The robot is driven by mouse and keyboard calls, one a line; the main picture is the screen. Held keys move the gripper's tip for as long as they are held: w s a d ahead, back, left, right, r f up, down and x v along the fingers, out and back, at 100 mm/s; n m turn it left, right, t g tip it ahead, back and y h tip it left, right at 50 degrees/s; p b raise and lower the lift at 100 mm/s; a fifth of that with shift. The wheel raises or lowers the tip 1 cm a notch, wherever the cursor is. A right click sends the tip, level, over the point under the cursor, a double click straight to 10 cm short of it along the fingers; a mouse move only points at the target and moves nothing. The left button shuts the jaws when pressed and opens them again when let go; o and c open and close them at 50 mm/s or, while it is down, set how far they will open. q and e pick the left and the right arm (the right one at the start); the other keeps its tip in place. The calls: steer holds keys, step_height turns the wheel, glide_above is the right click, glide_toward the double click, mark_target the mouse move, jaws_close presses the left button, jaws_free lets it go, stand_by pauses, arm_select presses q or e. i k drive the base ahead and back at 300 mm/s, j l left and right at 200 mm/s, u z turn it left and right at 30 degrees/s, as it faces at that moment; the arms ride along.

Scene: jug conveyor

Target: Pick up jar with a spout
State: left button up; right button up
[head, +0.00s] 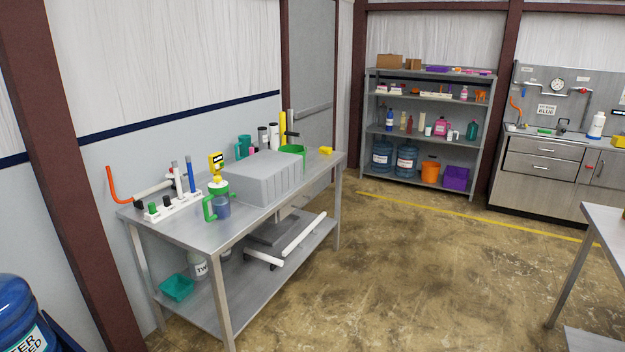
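No gripper of mine shows in the head view. On the left metal table (185,233), near its front edge, a green-handled jug (209,208) stands beside a small blue translucent cup (223,208); they overlap. A teal vessel (243,146) stands at the back of the same table. On the far shelf unit are a pink handled jug (441,127) and a teal container (472,131). At this size I cannot tell which of these has a spout.
A large grey ribbed box (256,180) fills the table's middle, with a green round container (292,152) behind it. A white rack (173,207) holds tubes at the left end. Another table (606,222) stands at right. The brown floor (400,270) between is clear.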

mark_target(219, 197)
steer(key=i+u, duration=0.2)
steer(key=i, duration=0.25)
steer(key=i+l+u, duration=0.2)
steer(key=i, duration=0.2)
steer(key=i+l+u, duration=0.2)
steer(key=i, duration=0.2)
steer(key=i+l+u, duration=0.2)
steer(key=i, duration=0.2)
